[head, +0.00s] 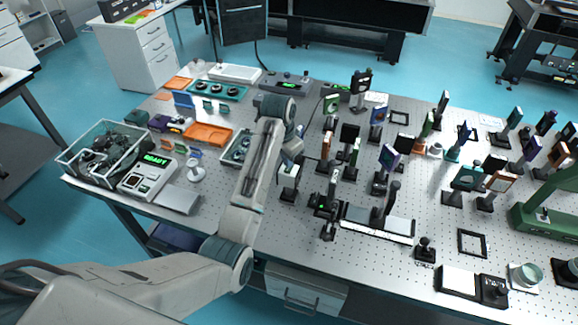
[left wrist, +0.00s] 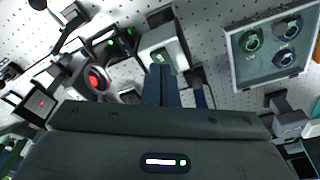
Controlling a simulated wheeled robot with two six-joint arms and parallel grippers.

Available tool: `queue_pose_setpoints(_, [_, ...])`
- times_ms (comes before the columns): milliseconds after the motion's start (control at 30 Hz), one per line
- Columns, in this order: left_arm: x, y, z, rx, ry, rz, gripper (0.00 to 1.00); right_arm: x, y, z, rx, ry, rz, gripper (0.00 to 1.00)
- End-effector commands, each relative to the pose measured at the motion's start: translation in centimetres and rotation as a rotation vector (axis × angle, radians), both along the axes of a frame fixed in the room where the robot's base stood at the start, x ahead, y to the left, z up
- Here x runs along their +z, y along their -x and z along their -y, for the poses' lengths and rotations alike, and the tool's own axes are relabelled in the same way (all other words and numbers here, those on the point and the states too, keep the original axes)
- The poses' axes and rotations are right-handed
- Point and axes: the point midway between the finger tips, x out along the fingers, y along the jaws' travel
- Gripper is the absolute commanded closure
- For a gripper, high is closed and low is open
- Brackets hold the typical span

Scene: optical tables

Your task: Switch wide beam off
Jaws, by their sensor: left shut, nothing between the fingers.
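My left gripper (left wrist: 160,72) is shut and empty. In the left wrist view its fingertips are at the lower edge of a small white box (left wrist: 163,48) with a green-marked switch face. I cannot tell whether they touch it. In the head view the left gripper (head: 292,156) points down just above that white box (head: 289,169), which stands on a black post mount. No readable label tells me whether this box is the wide beam switch. Two small green lights (left wrist: 129,31) glow on a dark part beside the box. My right gripper is not in view.
A clear-lidded tray with round optics (left wrist: 268,45) lies right of the box. A mount with a red round face (left wrist: 97,80) stands to its left. Many posts (head: 349,135) crowd the table's middle. A box with a green display (head: 150,170) is at left.

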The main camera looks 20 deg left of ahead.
Motion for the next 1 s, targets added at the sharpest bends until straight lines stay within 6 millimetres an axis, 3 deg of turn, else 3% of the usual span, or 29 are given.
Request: queue_pose_setpoints(1000, [-0.63,0.00,-0.01,0.000,0.000,0.000,1.00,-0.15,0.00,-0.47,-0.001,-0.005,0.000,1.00])
